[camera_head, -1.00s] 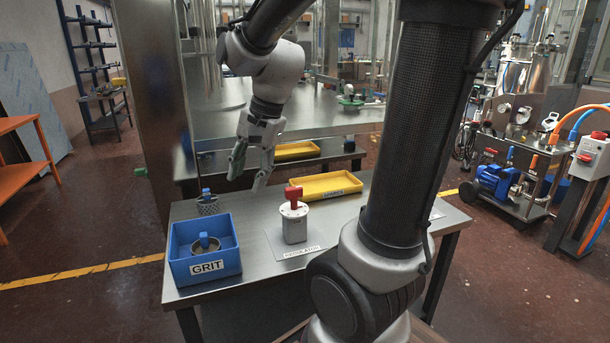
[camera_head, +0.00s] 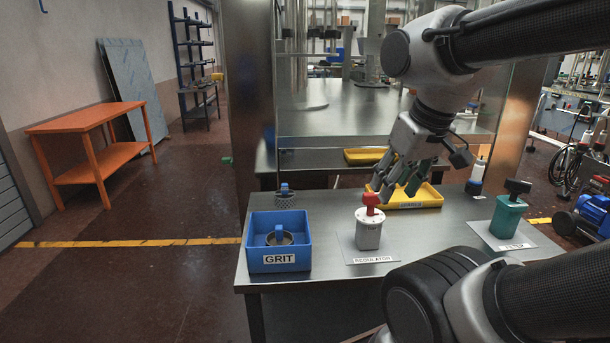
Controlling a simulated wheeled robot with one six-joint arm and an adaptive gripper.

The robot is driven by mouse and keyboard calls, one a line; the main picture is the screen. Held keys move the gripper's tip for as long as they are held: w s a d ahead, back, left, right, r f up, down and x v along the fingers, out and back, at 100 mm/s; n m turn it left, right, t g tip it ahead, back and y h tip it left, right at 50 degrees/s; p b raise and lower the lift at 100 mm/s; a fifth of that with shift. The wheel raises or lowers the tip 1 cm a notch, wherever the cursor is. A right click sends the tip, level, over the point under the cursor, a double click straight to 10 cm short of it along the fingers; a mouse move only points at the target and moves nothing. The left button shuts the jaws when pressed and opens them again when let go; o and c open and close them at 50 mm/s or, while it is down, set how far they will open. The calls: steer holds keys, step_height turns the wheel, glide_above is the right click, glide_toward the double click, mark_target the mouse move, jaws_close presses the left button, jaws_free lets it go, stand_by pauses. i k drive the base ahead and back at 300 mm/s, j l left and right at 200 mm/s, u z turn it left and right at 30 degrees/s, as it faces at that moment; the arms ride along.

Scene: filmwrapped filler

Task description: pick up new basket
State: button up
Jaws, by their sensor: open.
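A small metal mesh basket with a blue handle (camera_head: 285,197) stands on the table behind the blue GRIT bin. A second blue-handled round metal piece (camera_head: 279,237) sits inside the blue GRIT bin (camera_head: 280,262). I cannot tell from looks alone which one is new.
The white canister stands on a plate labelled REGULATOR. A yellow tray (camera_head: 405,203) lies behind it. A green canister with a black handle (camera_head: 508,216) stands at the right on a labelled plate. A dark-based white bottle (camera_head: 477,176) is near it. Bare tabletop lies between bin and canister.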

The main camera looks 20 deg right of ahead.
mark_target(285, 198)
steer(key=z, duration=2.5)
steer(key=u, duration=2.3)
steer(key=i+j+z, duration=0.25)
steer(key=i+j, duration=0.15)
steer(key=j, duration=0.2)
steer(key=i+j+z, duration=0.15)
steer(key=j, duration=0.2)
steer(key=i, duration=0.05)
